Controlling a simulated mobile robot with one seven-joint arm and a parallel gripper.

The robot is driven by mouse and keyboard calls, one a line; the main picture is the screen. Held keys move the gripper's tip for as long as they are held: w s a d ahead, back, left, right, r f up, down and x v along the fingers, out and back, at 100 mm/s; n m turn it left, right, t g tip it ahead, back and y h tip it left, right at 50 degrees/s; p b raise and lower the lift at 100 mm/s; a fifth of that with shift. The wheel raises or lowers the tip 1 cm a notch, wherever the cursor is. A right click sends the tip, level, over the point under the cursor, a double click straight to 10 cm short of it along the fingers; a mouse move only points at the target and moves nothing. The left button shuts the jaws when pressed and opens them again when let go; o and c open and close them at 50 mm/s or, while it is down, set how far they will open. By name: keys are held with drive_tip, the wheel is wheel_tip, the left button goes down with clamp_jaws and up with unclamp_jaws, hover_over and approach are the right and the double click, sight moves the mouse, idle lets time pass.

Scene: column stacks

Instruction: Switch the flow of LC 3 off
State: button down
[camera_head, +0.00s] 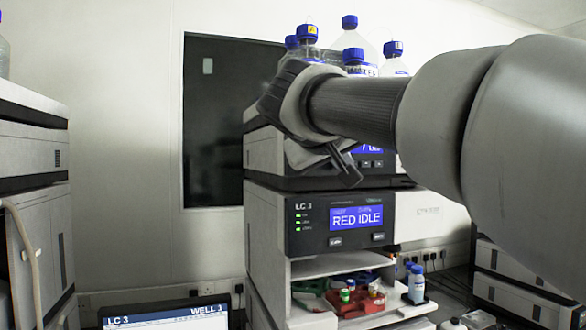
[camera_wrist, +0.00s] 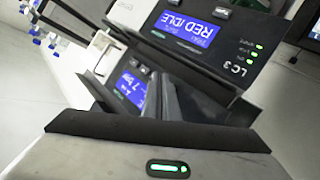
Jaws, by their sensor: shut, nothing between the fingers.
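My gripper (camera_head: 350,175) is shut and empty, in front of this upper unit. In the tilted wrist view, the fingers (camera_wrist: 164,92) are together beside the upper screen (camera_wrist: 132,84), and the "RED IDLE" screen (camera_wrist: 187,30) shows farther off. I cannot tell whether the fingers touch the unit.
Blue-capped bottles (camera_head: 350,45) stand on top of the stack, behind my arm. An open bay below holds a red rack (camera_head: 358,303) and small vials. A monitor (camera_head: 165,316) labelled LC 3 stands at lower left. Other stacks flank both sides.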

drive_tip(key=s, duration=0.1)
drive_tip(key=s+d+b, duration=0.1)
drive_tip(key=s, duration=0.1)
drive_tip(key=s+b, duration=0.1)
drive_tip(key=shift+s+d, duration=0.25)
drive_tip(key=shift+s, duration=0.1)
idle(0.8)
drive_tip(key=s+f+g+y+p, duration=0.3)
drive_tip(key=s+f+p, duration=0.1)
drive_tip(key=s+f, duration=0.7)
drive_tip(key=s+f+g+y+p, duration=0.3)
drive_tip(key=s+f, duration=0.8)
drive_tip(key=f, duration=0.7)
drive_tip(key=shift+s+d+f+g+p, duration=0.25)
drive_tip(key=shift+s+g+p, duration=0.1)
drive_tip(key=shift+g+p, duration=0.5)
